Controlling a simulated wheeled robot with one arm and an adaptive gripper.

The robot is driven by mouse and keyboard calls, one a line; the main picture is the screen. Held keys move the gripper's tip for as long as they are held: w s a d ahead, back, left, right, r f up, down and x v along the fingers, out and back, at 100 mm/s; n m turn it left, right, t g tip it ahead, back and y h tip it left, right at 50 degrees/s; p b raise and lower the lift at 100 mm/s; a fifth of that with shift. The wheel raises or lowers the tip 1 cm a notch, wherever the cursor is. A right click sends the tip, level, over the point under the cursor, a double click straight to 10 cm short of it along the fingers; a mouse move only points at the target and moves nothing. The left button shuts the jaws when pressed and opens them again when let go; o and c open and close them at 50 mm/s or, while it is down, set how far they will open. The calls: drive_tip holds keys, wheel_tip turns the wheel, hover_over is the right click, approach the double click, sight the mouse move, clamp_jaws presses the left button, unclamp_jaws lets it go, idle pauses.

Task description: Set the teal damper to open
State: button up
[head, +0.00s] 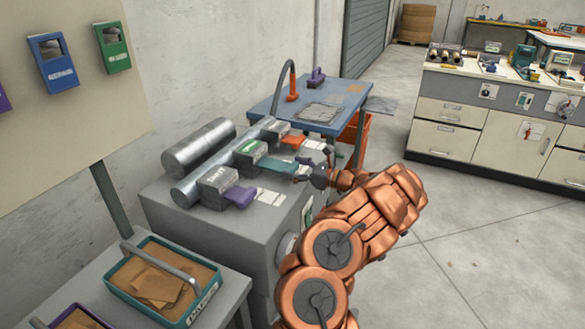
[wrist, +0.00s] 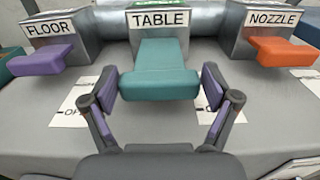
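The teal damper handle (wrist: 160,80) sticks out toward me from the grey box labelled TABLE (wrist: 158,20). In the head view the teal handle (head: 277,168) is the middle one of three on the machine. My gripper (wrist: 158,90) has its fingers spread, one on each side of the handle's front end. Whether the pads touch the handle I cannot tell. In the head view my gripper (head: 314,166) is at the handle's outer end. A white card (wrist: 75,104) with partly hidden lettering lies below the handle.
A purple handle (wrist: 40,61) labelled FLOOR is on the left, an orange handle (wrist: 283,51) labelled NOZZLE on the right. A teal tray (head: 150,262) stands at front left. A blue table (head: 345,97) is behind the machine. The floor at right is clear.

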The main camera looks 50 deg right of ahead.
drive_tip(key=shift+o, duration=0.8)
drive_tip(key=shift+w+a, duration=0.1)
drive_tip(key=v, duration=1.2)
